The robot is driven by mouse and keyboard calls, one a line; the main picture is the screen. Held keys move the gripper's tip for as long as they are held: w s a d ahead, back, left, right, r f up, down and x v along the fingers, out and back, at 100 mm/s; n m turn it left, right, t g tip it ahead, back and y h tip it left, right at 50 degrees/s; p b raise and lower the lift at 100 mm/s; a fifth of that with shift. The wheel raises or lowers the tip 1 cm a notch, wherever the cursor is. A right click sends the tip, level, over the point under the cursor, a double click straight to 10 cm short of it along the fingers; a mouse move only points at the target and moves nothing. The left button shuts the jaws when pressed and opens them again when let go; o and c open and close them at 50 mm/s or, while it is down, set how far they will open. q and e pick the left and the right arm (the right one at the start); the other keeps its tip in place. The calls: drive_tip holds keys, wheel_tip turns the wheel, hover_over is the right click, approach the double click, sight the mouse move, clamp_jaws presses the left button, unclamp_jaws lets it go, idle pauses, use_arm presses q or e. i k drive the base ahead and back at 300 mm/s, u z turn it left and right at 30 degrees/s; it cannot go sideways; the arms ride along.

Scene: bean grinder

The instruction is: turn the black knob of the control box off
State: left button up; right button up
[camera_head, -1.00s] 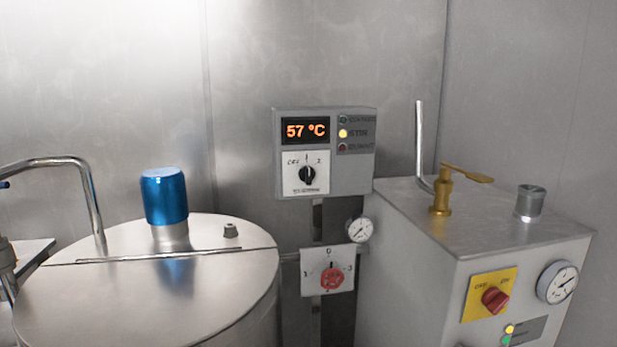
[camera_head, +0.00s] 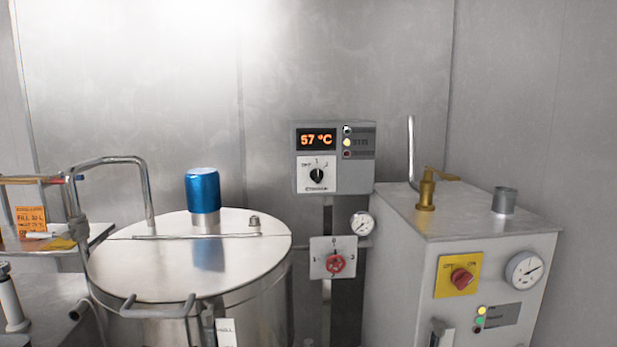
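The control box (camera_head: 362,170) is a grey box on a post against the back wall, with an orange "57 °C" display (camera_head: 316,139). Its black knob (camera_head: 317,175) sits on a white plate below the display, marked off at the left, 1 at the top and 2 at the right. The knob looks roughly upright, pointing at 1. Of the lamps beside the display, the middle yellow one (camera_head: 347,143) is lit. I cannot make out either gripper in the head view, and nothing touches the knob.
A steel tank (camera_head: 130,270) with a blue motor cap (camera_head: 202,190) stands at the left. A red valve knob (camera_head: 335,263) is below the control box. A grey cabinet (camera_head: 400,270) with a red switch (camera_head: 462,278) and a brass lever (camera_head: 427,190) stands at the right.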

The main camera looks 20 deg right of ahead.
sight(316, 175)
drive_tip(key=u, duration=0.15)
drive_tip(key=i, duration=0.9)
drive_tip(key=z, duration=0.3)
